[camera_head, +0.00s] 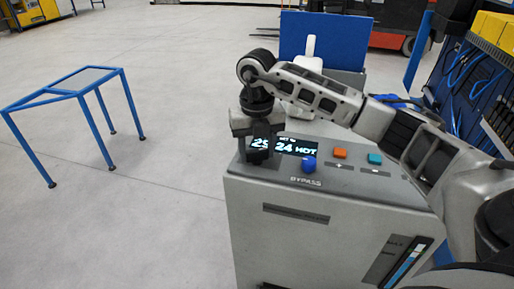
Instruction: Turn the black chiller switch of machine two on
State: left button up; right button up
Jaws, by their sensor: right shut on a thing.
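Machine two, as I take it, is the grey cabinet (300,245) in front of me, with a sloped top panel. Its display (298,147) glows with digits and "HOT", partly covered by my right gripper. My right gripper (259,152) points down at the left end of the panel and is shut on what seems to be the black chiller switch. The gripper's dark fingers cover the switch, so its position cannot be read. My left gripper is not in view.
A blue knob (309,164) marked BYPASS, an orange button (340,153) and a teal button (375,158) sit right of the gripper. A blue-framed table (75,82) stands at left on open floor. A blue rack (470,75) is at right.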

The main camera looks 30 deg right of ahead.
aim_at(257, 150)
jog(key=o, duration=1)
notch_tip(257, 150, up, 16)
jog(key=shift+r+p, duration=0.1)
jog(key=shift+p, duration=0.45)
